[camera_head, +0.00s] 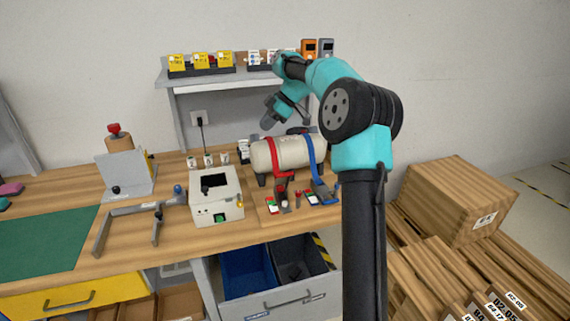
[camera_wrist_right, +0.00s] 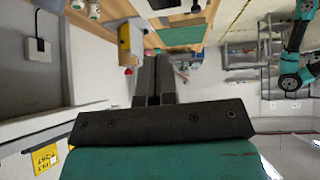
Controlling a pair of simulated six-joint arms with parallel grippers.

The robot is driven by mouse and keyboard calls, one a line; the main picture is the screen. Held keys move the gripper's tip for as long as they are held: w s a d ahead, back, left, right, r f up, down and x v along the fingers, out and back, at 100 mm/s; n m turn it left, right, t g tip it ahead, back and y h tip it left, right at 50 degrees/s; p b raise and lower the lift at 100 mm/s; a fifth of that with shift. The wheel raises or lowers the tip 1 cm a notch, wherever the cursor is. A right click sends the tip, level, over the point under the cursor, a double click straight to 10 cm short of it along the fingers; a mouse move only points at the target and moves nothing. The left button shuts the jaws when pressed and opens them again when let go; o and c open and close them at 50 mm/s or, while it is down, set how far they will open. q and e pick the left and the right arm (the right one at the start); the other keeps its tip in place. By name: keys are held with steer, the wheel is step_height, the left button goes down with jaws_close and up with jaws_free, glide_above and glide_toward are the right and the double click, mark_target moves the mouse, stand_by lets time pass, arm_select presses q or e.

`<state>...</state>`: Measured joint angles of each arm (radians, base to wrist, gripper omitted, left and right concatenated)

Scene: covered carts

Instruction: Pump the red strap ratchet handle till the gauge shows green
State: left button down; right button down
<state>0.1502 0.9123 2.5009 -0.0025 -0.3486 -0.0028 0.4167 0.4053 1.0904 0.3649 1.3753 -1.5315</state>
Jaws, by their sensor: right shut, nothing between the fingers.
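A cream tank (camera_head: 290,153) lies on the bench with a red strap (camera_head: 273,157) and a blue strap (camera_head: 312,155) around it. The red ratchet (camera_head: 281,187) sits below the red strap, at the tank's front; its handle is small, and I cannot tell its angle. A small gauge (camera_head: 272,205) with red, white and green patches lies in front of it; its reading is too small to tell. My right gripper (camera_head: 267,124) is above the tank's left end, apart from it. Its fingers (camera_wrist_right: 154,80) are shut and empty in the right wrist view. My left gripper is out of view.
A second gauge (camera_head: 311,199) sits by the blue ratchet (camera_head: 324,189). A white box (camera_head: 216,197) with a green button stands left of the tank. A shelf (camera_head: 215,77) with yellow packs is behind. Open drawer bins (camera_head: 247,270) are below; wooden crates (camera_head: 460,200) stand right.

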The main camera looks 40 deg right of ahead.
steer(key=s+d+n+g+h, duration=0.1)
steer(key=s+d+g, duration=0.2)
steer(key=d+g, duration=0.3)
steer(key=shift+s+d+f+h, duration=0.25)
steer(key=shift+f+h, duration=0.05)
steer(key=shift+f, duration=0.15)
glide_toward(283, 174)
steer(key=f, duration=0.1)
steer(key=w+f, duration=0.1)
steer(key=f, duration=0.1)
steer(key=a+f, duration=0.1)
steer(key=f, duration=0.1)
steer(key=shift+w+f, duration=0.15)
steer(key=shift+w, duration=0.05)
steer(key=shift+s+a+f, duration=0.35)
steer(key=shift+s+f, duration=0.2)
steer(key=shift+a, duration=0.2)
